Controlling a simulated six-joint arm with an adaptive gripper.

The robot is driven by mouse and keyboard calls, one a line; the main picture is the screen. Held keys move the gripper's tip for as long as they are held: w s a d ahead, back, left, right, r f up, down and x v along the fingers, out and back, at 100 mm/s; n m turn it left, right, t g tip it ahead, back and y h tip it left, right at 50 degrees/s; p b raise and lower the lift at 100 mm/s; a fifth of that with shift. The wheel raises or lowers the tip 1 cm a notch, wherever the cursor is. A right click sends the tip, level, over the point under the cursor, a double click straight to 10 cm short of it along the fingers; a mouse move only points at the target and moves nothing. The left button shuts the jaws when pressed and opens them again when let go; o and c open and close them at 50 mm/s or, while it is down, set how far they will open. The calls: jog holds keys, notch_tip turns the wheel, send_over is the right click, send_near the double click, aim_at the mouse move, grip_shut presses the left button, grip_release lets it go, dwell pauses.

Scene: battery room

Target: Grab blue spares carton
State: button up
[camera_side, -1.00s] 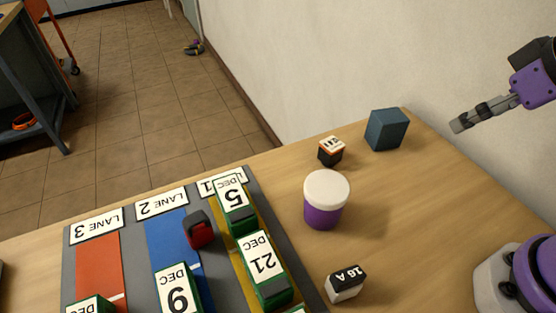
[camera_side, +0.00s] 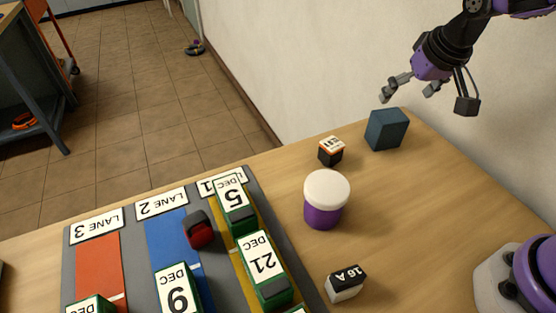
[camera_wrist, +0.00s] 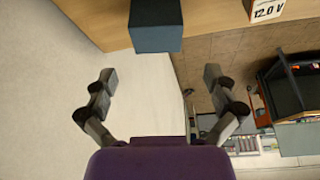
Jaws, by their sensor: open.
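The blue spares carton (camera_side: 386,130) is a plain dark blue box standing on the table near its far right edge, by the wall. In the wrist view the carton (camera_wrist: 156,26) shows at the top, ahead of the fingers and roughly between them from left to right. My gripper (camera_side: 410,92) is open and empty, above the carton and apart from it. In the wrist view my gripper (camera_wrist: 160,78) has its two fingers spread wide with nothing between them.
A small orange and black battery block (camera_side: 331,151) stands left of the carton; its 12.0 V label (camera_wrist: 266,9) shows in the wrist view. A white-lidded purple tub (camera_side: 326,200) and a 16 A block (camera_side: 345,284) stand nearer. The lane board (camera_side: 215,272) holds several green dated blocks.

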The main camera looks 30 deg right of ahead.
aim_at(392, 116)
jog(key=x, duration=1)
jog(key=shift+s+d+f, duration=0.1)
jog(key=shift+d, duration=0.05)
jog(key=c, duration=1.2)
